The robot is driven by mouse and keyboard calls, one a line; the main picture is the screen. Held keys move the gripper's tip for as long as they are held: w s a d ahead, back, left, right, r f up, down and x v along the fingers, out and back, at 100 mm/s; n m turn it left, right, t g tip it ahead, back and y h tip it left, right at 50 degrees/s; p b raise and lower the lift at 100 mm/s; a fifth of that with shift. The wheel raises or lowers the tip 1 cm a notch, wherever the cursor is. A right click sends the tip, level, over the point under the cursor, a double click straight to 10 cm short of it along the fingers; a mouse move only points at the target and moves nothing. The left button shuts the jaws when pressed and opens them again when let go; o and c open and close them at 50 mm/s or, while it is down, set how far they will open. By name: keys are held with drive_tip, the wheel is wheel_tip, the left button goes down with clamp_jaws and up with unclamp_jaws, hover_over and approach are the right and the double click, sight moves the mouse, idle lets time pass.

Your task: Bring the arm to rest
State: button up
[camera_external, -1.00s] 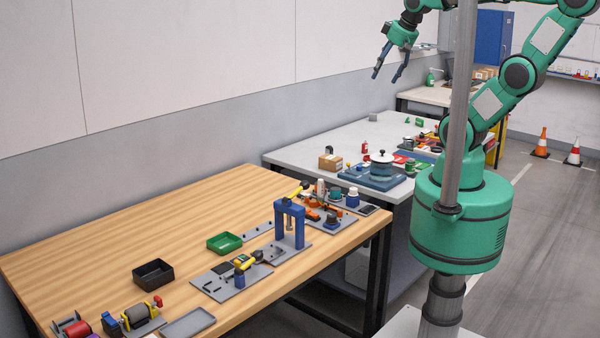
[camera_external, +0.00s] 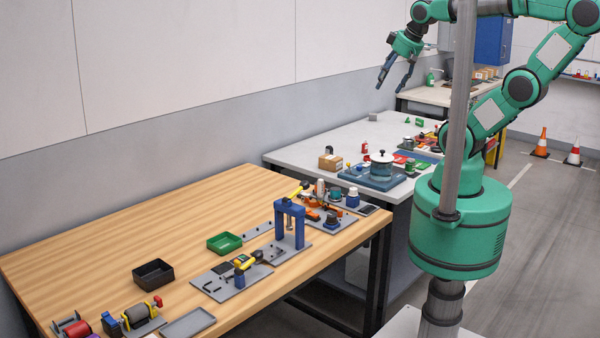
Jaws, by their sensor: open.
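My gripper (camera_external: 395,76) hangs at the upper middle, its two dark blue fingers apart and pointing down, with nothing between them. It is in the air over the grey bench (camera_external: 300,155) and well clear of the things on it. My green arm reaches up from its base at the right, bends at the top right and comes back left to the gripper. A grey post hides a part of the arm.
A wooden table (camera_external: 90,245) in front bears a blue press frame (camera_external: 291,222), a green tray (camera_external: 224,242) and a black bin (camera_external: 153,274). The grey bench carries a pot-like vessel (camera_external: 381,170) and a cardboard box (camera_external: 330,162). Traffic cones (camera_external: 541,144) stand on open floor at right.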

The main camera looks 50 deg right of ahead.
wheel_tip(320, 180, down, 9)
drive_tip(key=b, duration=0.8)
drive_tip(key=shift+f, duration=0.15)
drive_tip(key=shift+o, duration=0.5)
